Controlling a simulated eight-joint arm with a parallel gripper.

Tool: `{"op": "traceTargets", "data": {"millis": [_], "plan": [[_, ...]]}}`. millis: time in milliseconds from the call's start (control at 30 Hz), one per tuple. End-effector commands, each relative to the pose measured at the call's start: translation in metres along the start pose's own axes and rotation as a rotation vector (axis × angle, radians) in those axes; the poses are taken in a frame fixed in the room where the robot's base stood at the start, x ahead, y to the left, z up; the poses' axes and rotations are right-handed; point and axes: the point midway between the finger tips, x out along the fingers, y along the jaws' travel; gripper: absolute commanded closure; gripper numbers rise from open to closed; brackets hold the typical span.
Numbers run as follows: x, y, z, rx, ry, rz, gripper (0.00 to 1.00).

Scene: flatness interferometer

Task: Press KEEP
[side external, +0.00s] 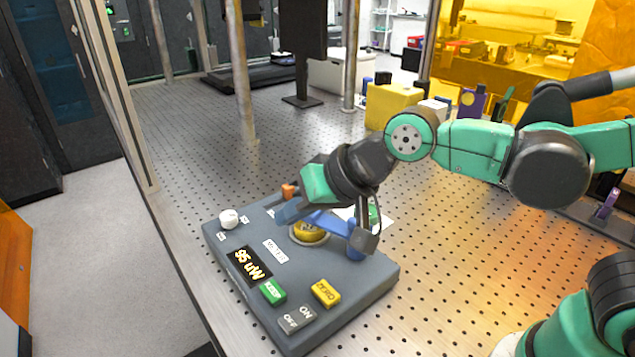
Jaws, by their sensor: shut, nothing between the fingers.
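A dark grey control box (224,262) lies on the perforated table. On its front part are a small green button (272,292), a yellow button (326,292) and a dark ON/OFF switch (297,318). The lettering on the green button is too small to read with certainty, so I cannot confirm which button is KEEP. My gripper (322,222) is over the back part of the box, shut and empty. It is beside and partly over a round yellow piece (309,234), behind the green and yellow buttons. I cannot tell whether it touches anything.
The box also has a white knob (229,219) and a display (250,266) with yellow digits. My gripper partly hides its back edge. A yellow block (392,106) and a dark monitor (303,40) stand farther back. Metal posts (240,75) rise at the left. The table right of the box is clear.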

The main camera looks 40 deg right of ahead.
Motion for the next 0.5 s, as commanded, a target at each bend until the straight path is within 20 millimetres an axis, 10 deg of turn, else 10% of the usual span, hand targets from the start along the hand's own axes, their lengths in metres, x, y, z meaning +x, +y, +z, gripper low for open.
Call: {"op": "traceTargets", "data": {"millis": [500], "plan": [[0.011,-0.029,0.006,0.060,-0.021,-0.073,1.00]]}}
